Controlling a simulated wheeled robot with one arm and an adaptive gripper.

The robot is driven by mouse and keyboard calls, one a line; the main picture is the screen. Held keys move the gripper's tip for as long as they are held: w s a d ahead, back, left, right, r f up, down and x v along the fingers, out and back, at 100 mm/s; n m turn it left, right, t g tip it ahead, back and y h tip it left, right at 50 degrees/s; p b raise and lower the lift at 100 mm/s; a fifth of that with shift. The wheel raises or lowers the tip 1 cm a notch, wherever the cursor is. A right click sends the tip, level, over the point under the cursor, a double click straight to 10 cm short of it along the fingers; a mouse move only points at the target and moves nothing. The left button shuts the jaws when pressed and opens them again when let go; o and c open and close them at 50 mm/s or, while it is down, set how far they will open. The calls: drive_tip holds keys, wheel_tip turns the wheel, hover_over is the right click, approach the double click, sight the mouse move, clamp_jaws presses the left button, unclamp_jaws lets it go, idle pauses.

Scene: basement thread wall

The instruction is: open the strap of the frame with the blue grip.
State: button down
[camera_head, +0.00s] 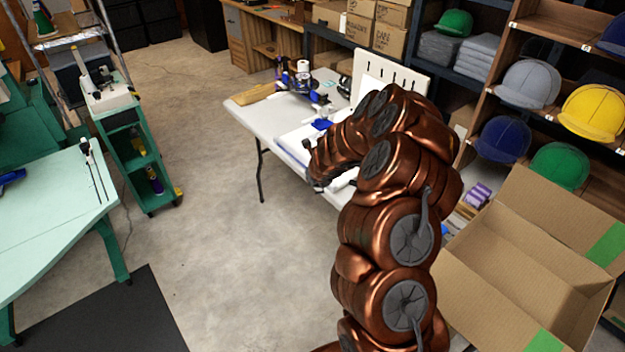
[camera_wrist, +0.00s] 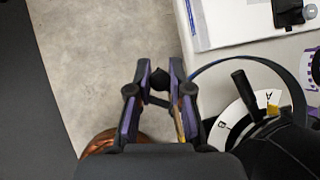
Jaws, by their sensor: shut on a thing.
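Right of the fingers is a white dial (camera_wrist: 226,124) with letters and a black lever (camera_wrist: 243,89). A dark blue band (camera_wrist: 246,61) arches around it. In the head view small blue items (camera_head: 322,124) lie on the white table (camera_head: 249,115), near the end of my arm. They are too small to tell which is the frame with the blue grip.
A pegged white board (camera_head: 391,72) stands at the table's back. Shelves with helmets (camera_head: 530,84) and an open cardboard box (camera_head: 520,270) are at the right. A green workbench (camera_head: 50,205) and a green cart (camera_head: 135,150) stand left. The floor between is clear.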

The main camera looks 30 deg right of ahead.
drive_tip(key=c, duration=1.3)
unclamp_jaws()
drive_tip(key=shift+r, duration=0.1)
drive_tip(key=shift+v, duration=5.95)
